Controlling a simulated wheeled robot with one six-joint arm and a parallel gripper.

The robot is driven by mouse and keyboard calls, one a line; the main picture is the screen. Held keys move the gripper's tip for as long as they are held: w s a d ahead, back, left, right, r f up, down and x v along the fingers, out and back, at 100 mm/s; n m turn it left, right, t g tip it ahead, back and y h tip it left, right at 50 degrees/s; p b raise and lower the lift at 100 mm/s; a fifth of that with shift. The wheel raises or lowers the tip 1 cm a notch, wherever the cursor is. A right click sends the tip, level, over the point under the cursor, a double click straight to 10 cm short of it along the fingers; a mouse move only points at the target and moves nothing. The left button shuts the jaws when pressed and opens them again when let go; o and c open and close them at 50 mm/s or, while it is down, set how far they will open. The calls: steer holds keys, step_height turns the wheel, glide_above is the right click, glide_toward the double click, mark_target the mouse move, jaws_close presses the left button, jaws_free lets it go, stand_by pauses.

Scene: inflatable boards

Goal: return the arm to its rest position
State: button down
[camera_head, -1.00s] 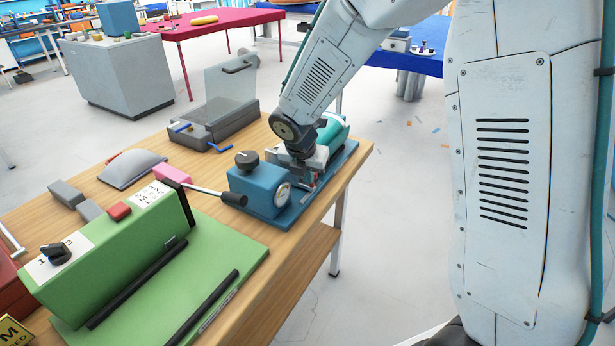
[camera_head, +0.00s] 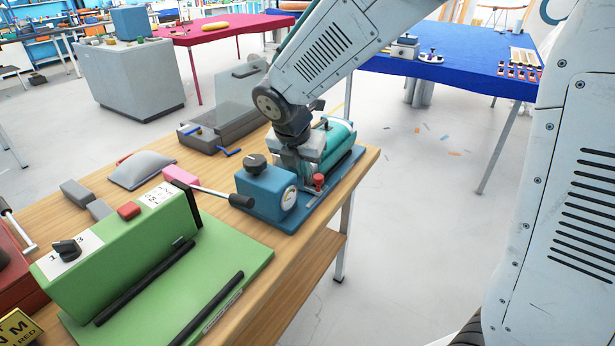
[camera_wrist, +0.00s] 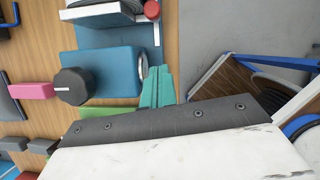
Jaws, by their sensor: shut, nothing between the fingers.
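My arm reaches over the wooden workbench (camera_head: 300,262) from the upper right. My gripper (camera_head: 303,172) is above the blue pump unit, between its box and the teal cylinder (camera_head: 338,136), and partly hides them. In the wrist view its teal fingers (camera_wrist: 158,86) are together with nothing between them. The blue box (camera_head: 262,200) has a black knob, a gauge and a lever; it also shows in the wrist view (camera_wrist: 112,72). A red knob (camera_head: 318,181) stands on the unit's base beside my gripper; whether they touch is unclear.
A green panel (camera_head: 120,240) with switches stands front left. A grey box with a clear raised lid (camera_head: 240,98) is behind. A pink block (camera_head: 180,175) and a grey cushion (camera_head: 142,171) lie nearby. Open floor (camera_head: 410,190) lies right of the bench.

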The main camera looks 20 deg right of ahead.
steer(key=s+d+r+m+y, duration=0.1)
steer(key=s+d+r+m, duration=0.2)
steer(key=s+m, duration=0.6)
steer(key=s+d+r+m+g, duration=0.1)
steer(key=s+d+r+m, duration=0.1)
steer(key=s+m, duration=0.7)
steer(key=s+d+r+m+y, duration=0.1)
steer(key=s+d+r+m, duration=0.2)
steer(key=s+m, duration=0.7)
steer(key=shift+s+d+r+g+y, duration=0.3)
steer(key=shift+s+d+r+g, duration=0.1)
steer(key=shift+d, duration=0.3)
